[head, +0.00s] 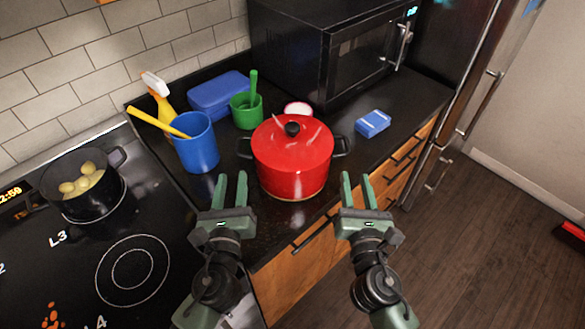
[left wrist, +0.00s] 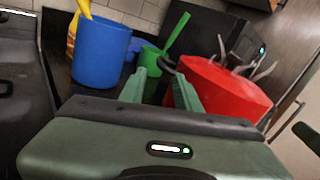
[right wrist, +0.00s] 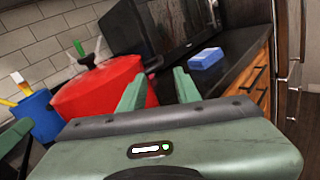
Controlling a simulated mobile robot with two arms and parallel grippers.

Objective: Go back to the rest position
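My left gripper (head: 230,190) is in front of the counter edge, left of the red pot's front. Its fingers are apart with nothing between them, and they also show in the left wrist view (left wrist: 168,90). My right gripper (head: 358,188) is in front of the counter to the right of the pot. Its fingers are apart and empty, also in the right wrist view (right wrist: 160,88). Both grippers are apart from the red lidded pot (head: 292,165), which stands upright on the black counter (head: 225,165).
A blue cup (head: 197,145) with a yellow utensil, a green cup (head: 246,112), a blue box (head: 218,93) and a blue sponge-like block (head: 372,123) sit around the pot. A microwave (head: 340,50) stands behind. A black pot (head: 85,195) is on the stove. Open floor lies right.

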